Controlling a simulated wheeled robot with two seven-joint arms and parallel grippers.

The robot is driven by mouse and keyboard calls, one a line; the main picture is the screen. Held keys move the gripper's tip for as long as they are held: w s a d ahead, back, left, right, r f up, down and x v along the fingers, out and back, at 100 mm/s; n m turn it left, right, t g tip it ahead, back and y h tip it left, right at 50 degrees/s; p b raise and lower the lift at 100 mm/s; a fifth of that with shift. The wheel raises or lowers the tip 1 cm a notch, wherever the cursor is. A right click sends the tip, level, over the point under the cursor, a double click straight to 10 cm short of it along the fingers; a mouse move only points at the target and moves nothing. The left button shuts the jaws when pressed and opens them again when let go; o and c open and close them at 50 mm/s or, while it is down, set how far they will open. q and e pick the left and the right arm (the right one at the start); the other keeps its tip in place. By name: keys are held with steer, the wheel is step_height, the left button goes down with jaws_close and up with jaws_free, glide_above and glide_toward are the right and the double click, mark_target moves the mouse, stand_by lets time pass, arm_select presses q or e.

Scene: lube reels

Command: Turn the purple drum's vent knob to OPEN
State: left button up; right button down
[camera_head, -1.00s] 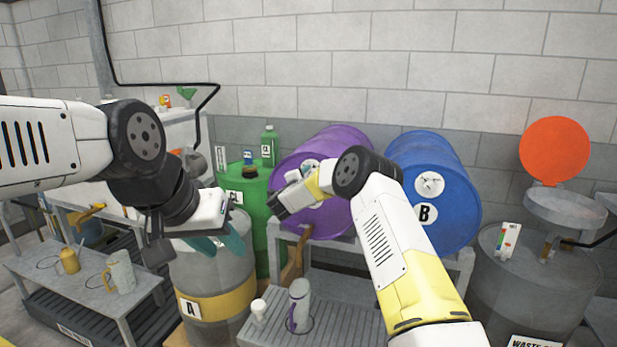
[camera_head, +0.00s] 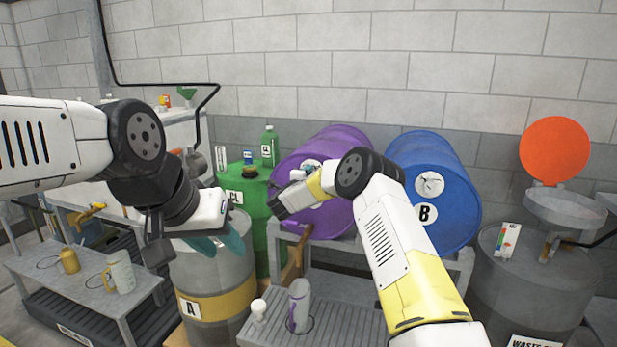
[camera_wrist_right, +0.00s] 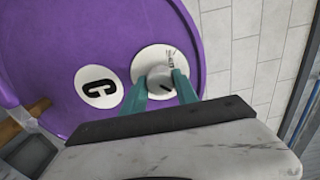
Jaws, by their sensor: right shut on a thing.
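The purple drum (camera_head: 328,147) lies on its side on a rack, its round face towards me, with an oval C label (camera_wrist_right: 99,87). In the right wrist view its grey vent knob (camera_wrist_right: 160,80) sits on a white dial plate (camera_wrist_right: 147,62) with small print I cannot fully read. A dark line on the knob slants. My right gripper (camera_wrist_right: 160,84) is shut on the knob, one teal finger at each side. In the head view my right wrist hides most of that contact. My left gripper (camera_head: 218,243) is open and empty, above the grey drum A (camera_head: 214,282).
The blue drum B (camera_head: 437,190) lies right of the purple one. A green drum (camera_head: 249,207) stands left of it. A waste drum (camera_head: 525,285) with an orange disc is at right. A bench with jugs (camera_head: 121,273) is at left; a purple-handled jug (camera_head: 299,305) stands in front.

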steer(key=shift+f, duration=0.1)
steer(key=c, duration=0.9)
jaws_free()
steer(key=shift+c, duration=0.2)
steer(key=v, duration=0.7)
steer(key=shift+s+a, duration=0.15)
steer(key=shift+s, duration=0.2)
